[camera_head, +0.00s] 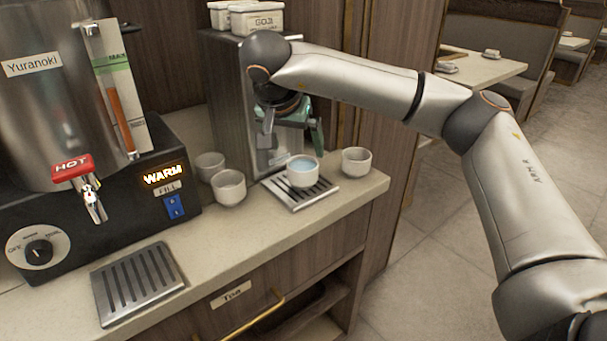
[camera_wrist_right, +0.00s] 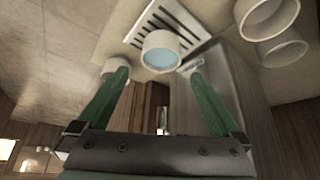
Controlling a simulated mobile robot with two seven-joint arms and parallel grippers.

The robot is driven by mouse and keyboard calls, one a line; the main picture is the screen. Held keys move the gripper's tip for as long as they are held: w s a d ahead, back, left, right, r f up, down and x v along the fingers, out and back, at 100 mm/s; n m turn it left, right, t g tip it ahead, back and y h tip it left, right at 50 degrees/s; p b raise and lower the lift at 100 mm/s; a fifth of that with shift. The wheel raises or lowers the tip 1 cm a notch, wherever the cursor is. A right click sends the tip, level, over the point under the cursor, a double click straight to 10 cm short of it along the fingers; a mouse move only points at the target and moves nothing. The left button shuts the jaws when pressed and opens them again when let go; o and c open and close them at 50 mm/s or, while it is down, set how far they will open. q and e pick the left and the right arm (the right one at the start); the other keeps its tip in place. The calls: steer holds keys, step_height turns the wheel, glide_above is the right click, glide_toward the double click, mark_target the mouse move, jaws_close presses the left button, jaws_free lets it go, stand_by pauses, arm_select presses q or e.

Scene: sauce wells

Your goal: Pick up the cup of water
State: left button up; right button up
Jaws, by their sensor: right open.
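The cup of water (camera_head: 303,176) is a white cup with pale blue water in it. It stands upright on a slotted metal drip tray (camera_head: 321,194) on the counter. The cup also shows at the upper middle of the right wrist view (camera_wrist_right: 160,58), ahead of and between the green fingers. My right gripper (camera_head: 292,138) is above and behind the cup, close to the metal dispenser; its spread fingers (camera_wrist_right: 160,78) are open and empty. The cup appears apart from the fingers. My left gripper is not in view.
Empty cups stand left (camera_head: 229,188) and right (camera_head: 356,161) of the water cup, and another (camera_head: 209,166) behind left. A metal dispenser (camera_head: 229,100) stands behind. A hot water urn (camera_head: 50,110) with a second drip tray (camera_head: 110,294) is at left. The front counter middle is clear.

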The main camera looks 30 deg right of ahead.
mark_target(301, 164)
steer(key=x, duration=0.8)
steer(key=shift+w+f+b, duration=0.15)
steer(key=shift+f+b, duration=0.15)
steer(key=shift+b, duration=0.05)
steer(key=c, duration=1.3)
steer(key=shift+c, duration=0.4)
steer(key=shift+r, duration=0.15)
